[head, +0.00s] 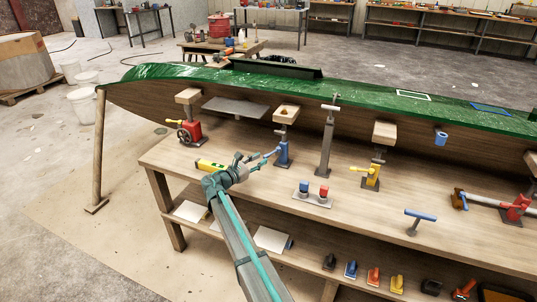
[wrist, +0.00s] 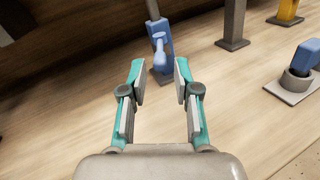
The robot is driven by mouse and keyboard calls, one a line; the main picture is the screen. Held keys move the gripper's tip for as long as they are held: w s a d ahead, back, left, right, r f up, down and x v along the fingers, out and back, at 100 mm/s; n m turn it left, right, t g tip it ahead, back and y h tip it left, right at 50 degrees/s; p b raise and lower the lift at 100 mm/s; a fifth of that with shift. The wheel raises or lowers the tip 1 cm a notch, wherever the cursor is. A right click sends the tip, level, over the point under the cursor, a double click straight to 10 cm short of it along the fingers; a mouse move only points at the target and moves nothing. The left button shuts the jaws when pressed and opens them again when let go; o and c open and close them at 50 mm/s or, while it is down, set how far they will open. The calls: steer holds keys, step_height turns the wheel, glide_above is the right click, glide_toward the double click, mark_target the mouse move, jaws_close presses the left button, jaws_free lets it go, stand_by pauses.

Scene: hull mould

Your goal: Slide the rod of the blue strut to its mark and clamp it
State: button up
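The blue strut (head: 282,151) stands upright on the wooden bench (head: 235,200), under the green hull. Its grey rod rises to a wooden pad (head: 287,115) below the hull. A blue lever sticks out toward my gripper. In the wrist view the blue strut (wrist: 166,72) shows ahead, with its lever end toward me and the rod cut off by the top edge. My gripper (head: 258,160) is just left of and in front of the strut. In the wrist view my gripper (wrist: 159,72) is open and empty, its fingers either side of the line to the lever. I cannot make out a mark on the rod.
A tray (head: 312,200) with blue and red pieces sits in front. A yellow tool (head: 209,165) lies left of my gripper. The hull (head: 350,95) overhangs the bench.

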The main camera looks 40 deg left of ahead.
mark_target(272, 153)
steer(key=w, duration=0.6)
steer(key=shift+w+p, duration=0.35)
steer(key=shift+w, duration=0.05)
steer(key=shift+c, duration=0.2)
jaws_close()
